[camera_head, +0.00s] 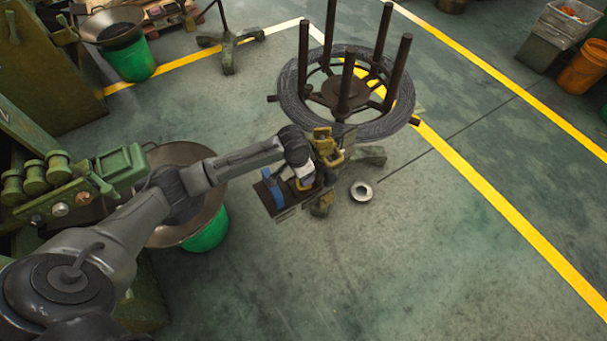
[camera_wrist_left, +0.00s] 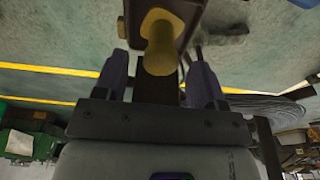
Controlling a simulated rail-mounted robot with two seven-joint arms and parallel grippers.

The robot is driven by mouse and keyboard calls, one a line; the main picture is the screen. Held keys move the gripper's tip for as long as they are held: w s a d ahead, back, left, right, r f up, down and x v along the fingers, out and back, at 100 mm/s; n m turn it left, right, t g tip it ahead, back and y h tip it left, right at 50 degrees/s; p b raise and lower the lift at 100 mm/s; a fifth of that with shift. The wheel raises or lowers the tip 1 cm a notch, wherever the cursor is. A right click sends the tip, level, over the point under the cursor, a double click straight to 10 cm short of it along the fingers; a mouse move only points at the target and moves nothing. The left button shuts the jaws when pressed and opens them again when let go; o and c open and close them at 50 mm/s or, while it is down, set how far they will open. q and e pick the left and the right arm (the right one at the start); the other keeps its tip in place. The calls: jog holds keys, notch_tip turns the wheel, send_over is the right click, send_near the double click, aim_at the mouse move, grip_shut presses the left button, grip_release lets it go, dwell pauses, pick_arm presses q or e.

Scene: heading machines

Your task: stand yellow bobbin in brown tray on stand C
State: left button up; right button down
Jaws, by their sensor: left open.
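In the left wrist view, the yellow bobbin (camera_wrist_left: 160,50) stands with its wide foot in the brown tray (camera_wrist_left: 186,8). My left gripper (camera_wrist_left: 160,68) is open, with one dark finger on each side of the bobbin's near end and gaps visible beside it. In the head view, my left gripper (camera_head: 284,188) is over the brown tray (camera_head: 268,203). A small yellow part of the bobbin (camera_head: 303,184) shows beside the blue finger; the rest is hidden by the gripper and wrist. I cannot read any label on the stand. My right gripper is not in view.
A wire coil (camera_head: 290,95) on a spoked holder with tall dark posts stands just behind. A grey ring (camera_head: 361,191) lies on the floor to the right. A wide pan on a green bucket (camera_head: 208,235) is at left, beside a green machine (camera_head: 45,185). The front floor is clear.

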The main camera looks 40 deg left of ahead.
pick_arm(q)
jog(key=r, duration=0.2)
jog(key=r+p, duration=0.1)
jog(key=r, duration=0.1)
jog(key=r+p, duration=0.1)
jog(key=r, duration=0.1)
jog(key=shift+s+a+r, duration=0.1)
jog(key=shift+s+a, duration=0.05)
jog(key=shift+s, duration=0.15)
jog(key=shift+s+r, duration=0.15)
jog(key=shift+r, duration=0.6)
jog(key=s+d+f+m+h, duration=0.1)
jog(key=s+d+f, duration=0.5)
jog(key=s+d, duration=0.65)
jog(key=s+a+r+n+t+y, duration=0.1)
jog(key=s+r+n+t, duration=0.1)
jog(key=s, duration=1.4)
jog(key=shift+s+r, duration=0.35)
jog(key=shift+r, duration=0.15)
